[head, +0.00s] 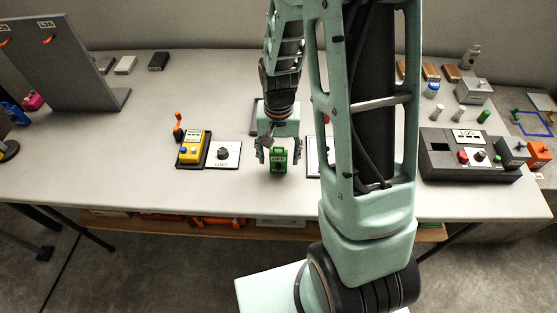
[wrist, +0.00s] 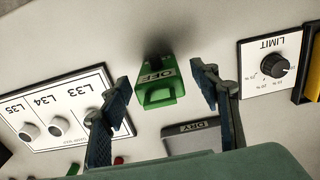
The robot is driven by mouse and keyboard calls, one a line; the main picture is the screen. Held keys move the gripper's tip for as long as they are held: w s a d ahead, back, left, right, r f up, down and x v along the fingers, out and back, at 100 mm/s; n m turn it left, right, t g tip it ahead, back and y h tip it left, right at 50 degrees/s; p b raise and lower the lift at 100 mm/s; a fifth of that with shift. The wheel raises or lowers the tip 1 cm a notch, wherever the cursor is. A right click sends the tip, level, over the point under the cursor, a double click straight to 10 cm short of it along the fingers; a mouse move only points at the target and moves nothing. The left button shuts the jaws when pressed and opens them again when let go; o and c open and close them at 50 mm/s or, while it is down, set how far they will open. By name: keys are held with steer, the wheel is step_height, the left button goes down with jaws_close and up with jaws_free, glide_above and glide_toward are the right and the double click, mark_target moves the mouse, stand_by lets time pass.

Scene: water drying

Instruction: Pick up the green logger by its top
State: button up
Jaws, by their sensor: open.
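The green logger (head: 279,160) stands on the table near the front edge, with a dark label on its face. In the wrist view the green logger (wrist: 157,82) shows a handle-like loop at its near end and lies between the two fingers. My gripper (head: 279,148) is at the logger's top, with one finger to each side. In the wrist view my gripper (wrist: 163,88) is open, and gaps show between both fingers and the logger. Whether the fingertips are level with the logger's top is hard to tell.
A LIMIT dial plate (head: 223,155) and a yellow box (head: 193,148) stand to the left. A plate with several knobs (wrist: 55,115) and a grey piece marked DRY (wrist: 190,136) are near the logger. A dark control box (head: 440,165) stands at right.

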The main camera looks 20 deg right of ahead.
steer(key=shift+c, duration=0.6)
steer(key=c, duration=1.2)
steer(key=shift+r, duration=0.1)
